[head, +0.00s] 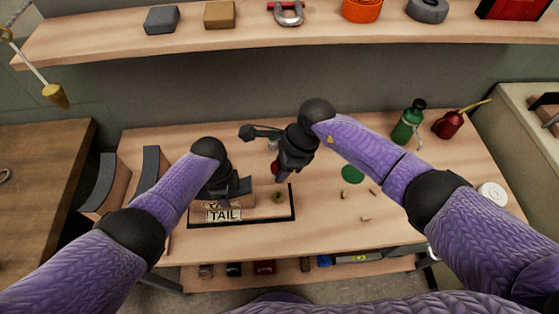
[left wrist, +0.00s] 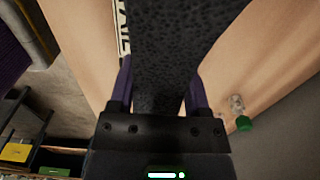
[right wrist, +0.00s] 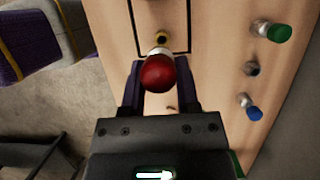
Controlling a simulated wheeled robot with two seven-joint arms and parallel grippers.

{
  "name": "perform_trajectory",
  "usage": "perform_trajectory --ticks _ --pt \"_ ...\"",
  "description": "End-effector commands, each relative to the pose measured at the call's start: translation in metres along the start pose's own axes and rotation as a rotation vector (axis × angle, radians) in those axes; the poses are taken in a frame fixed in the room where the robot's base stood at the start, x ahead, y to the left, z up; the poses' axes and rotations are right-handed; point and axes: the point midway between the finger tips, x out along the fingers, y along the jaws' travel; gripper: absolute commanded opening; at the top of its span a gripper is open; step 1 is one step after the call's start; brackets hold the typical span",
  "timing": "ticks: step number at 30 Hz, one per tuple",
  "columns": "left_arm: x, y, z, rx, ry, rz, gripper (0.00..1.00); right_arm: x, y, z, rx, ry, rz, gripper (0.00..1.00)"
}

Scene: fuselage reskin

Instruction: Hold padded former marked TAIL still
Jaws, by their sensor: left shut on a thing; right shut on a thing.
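The padded former marked TAIL (head: 243,187) stands on the bench inside a black outline, with its TAIL plate (head: 224,215) at the front. My left gripper (head: 222,185) is over it. In the left wrist view, my left fingers (left wrist: 157,85) straddle the dark speckled pad (left wrist: 170,35), and the plate's edge shows beside them. My right gripper (head: 284,174) is above the bench right of the former. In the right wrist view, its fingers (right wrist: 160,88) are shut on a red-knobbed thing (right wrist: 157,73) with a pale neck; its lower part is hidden.
Two more dark-padded formers (head: 102,184) (head: 152,165) stand at the bench's left. A small brassy round thing (head: 278,197) sits inside the outline's right part. A green disc (head: 352,174), small pegs, a green bottle (head: 408,122) and a red oil can (head: 449,123) are to the right.

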Motion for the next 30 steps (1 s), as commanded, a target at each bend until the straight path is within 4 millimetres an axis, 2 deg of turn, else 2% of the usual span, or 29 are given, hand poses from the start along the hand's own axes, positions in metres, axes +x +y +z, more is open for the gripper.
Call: perform_trajectory --ticks 1,3,13,24,30 --pt "0.0 0.0 0.0 0.0 0.0 -0.001 0.0 0.009 0.002 -0.004 -0.001 0.004 0.002 0.0" --pt "0.0 0.0 0.0 0.0 0.0 -0.001 0.0 0.014 0.002 -0.007 -0.004 0.006 -0.002 0.0" --pt "0.0 0.0 0.0 0.0 0.0 -0.001 0.0 0.017 0.002 -0.008 -0.006 0.007 -0.002 0.0" --pt "0.0 0.0 0.0 0.0 0.0 -0.001 0.0 0.054 0.002 -0.021 -0.005 0.005 -0.001 0.0" --pt "0.0 0.0 0.0 0.0 0.0 -0.001 0.0 0.061 0.002 -0.024 -0.007 0.007 -0.003 0.0"
